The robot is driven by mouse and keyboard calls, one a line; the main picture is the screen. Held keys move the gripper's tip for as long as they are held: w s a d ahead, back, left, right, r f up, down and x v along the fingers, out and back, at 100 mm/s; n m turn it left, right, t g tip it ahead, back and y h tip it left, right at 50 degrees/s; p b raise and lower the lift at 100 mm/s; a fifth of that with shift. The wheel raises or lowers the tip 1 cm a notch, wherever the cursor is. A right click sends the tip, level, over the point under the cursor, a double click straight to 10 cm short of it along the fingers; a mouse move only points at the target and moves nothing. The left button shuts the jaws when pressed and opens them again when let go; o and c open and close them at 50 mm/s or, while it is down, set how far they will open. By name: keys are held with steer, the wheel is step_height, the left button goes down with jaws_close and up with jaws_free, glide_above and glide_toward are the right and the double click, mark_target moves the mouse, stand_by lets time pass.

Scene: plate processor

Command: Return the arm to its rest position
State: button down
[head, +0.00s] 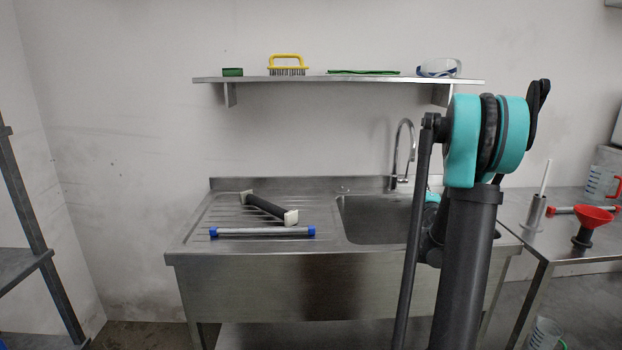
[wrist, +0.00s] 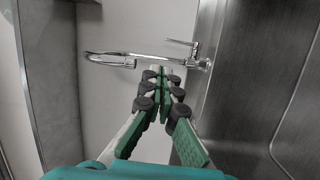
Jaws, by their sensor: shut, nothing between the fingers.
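My gripper (wrist: 160,72) shows in the wrist view with its green-padded fingers shut together at the tips and nothing between them. The chrome faucet (wrist: 112,58) stands beyond the fingertips in that view; I cannot tell the exact gap. In the head view my arm rises at the right of centre, in front of the sink, with teal joints and dark links. It hides the right part of the basin, and the gripper itself is hidden behind it there.
The steel sink (head: 215,262) has a ribbed drainboard holding a dark-handled tool (head: 268,208) and a grey rod with blue ends (head: 262,232). A wall shelf (head: 320,79) holds a yellow brush (head: 287,65). A side table at right holds a red funnel (head: 592,218).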

steer(key=s+a+f+m+g+y, duration=0.1)
steer(key=s+a+f+m+g, duration=0.3)
steer(key=s, duration=0.9)
steer(key=s+a+f+m+g+y, duration=0.1)
steer(key=s+a+f+m+g, duration=0.4)
steer(key=s+a+f, duration=0.5)
steer(key=s+a+f+m+g+y, duration=0.2)
steer(key=s+a+f+m+g, duration=0.3)
steer(key=s, duration=1.2)
step_height(320, 180, down, 2)
steer(key=shift+s+a+f, duration=0.2)
steer(key=shift+s+a, duration=0.2)
steer(key=shift+a, duration=0.7)
